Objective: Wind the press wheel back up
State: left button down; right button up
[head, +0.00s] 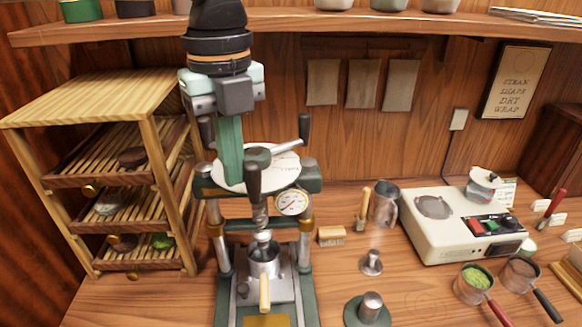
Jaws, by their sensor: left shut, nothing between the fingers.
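The green press stands left of centre on the bench. Its wheel has dark-gripped handles; the front grip (254,180) points toward me and another (305,126) is at the right. A pale round plate (284,170) lies at wheel height, partly covered. My right gripper is out of view.
A slatted wooden rack (150,200) stands close to the left. A dial gauge (292,202) is on the press front. A shelf (290,22) crosses above.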

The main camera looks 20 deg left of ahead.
aim_at(259, 165)
pick_arm(q)
jog(key=shift+w+d+r+p, duration=0.2)
jog(key=shift+w+d+p, duration=0.2)
jog(key=shift+d+p, duration=0.25)
jog(key=shift+w+d+f+p, duration=0.15)
jog(key=shift+w+d+p, duration=0.3)
jog(key=shift+d, duration=0.3)
jog(key=w+d+p, duration=0.2)
jog(key=p, duration=0.1)
jog(key=shift+w+d, duration=0.2)
jog(key=shift+d, duration=0.1)
jog(key=shift+w+d, duration=0.2)
jog(key=shift+w, duration=0.05)
